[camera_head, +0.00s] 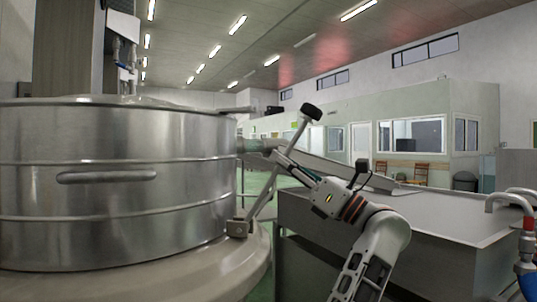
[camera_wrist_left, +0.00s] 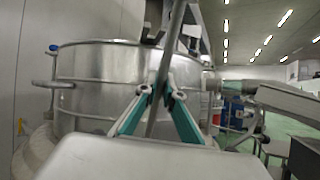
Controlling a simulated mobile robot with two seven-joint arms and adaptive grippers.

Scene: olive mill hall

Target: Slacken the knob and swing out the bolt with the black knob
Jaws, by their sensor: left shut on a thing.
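The bolt (camera_head: 263,196) is a grey metal rod with a black knob (camera_head: 311,112) at its upper end. It rises from a bracket (camera_head: 238,228) low on the steel tank and leans out to the right, away from the tank wall. My left gripper (camera_head: 273,156) is shut on the rod below the knob. In the left wrist view the rod (camera_wrist_left: 167,60) runs up between the fingertips of my left gripper (camera_wrist_left: 160,92); the knob is outside that view. My right gripper is not in view.
The round steel tank (camera_head: 110,185) with a handle fills the left. A pale trough (camera_head: 340,170) runs behind the bolt. Another blue knob (camera_wrist_left: 53,47) shows on the tank's left side.

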